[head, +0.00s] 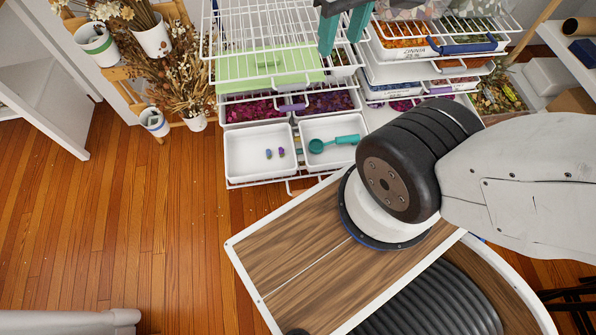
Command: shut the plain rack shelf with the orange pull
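A white wire rack stands at the top middle, with several shelves one above another. An orange pull (302,185) shows low at the rack's front, partly hidden by my wood-topped base. I cannot tell how far its shelf is drawn out. Just above it, two white trays (232,160) hold two small bluish things and a teal scoop (334,143). My gripper (342,34) is at the top edge, above the rack's upper wire shelf. Its two teal fingers are apart with nothing seen between them, and it is away from the orange pull.
The upper left wire shelf (265,28) juts over a light green thing. Purple pulls (292,106) and a blue pull (467,47) mark other shelves. Dried flowers on a wooden stand (178,12) are left of the rack. The wood floor (110,220) at left is clear.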

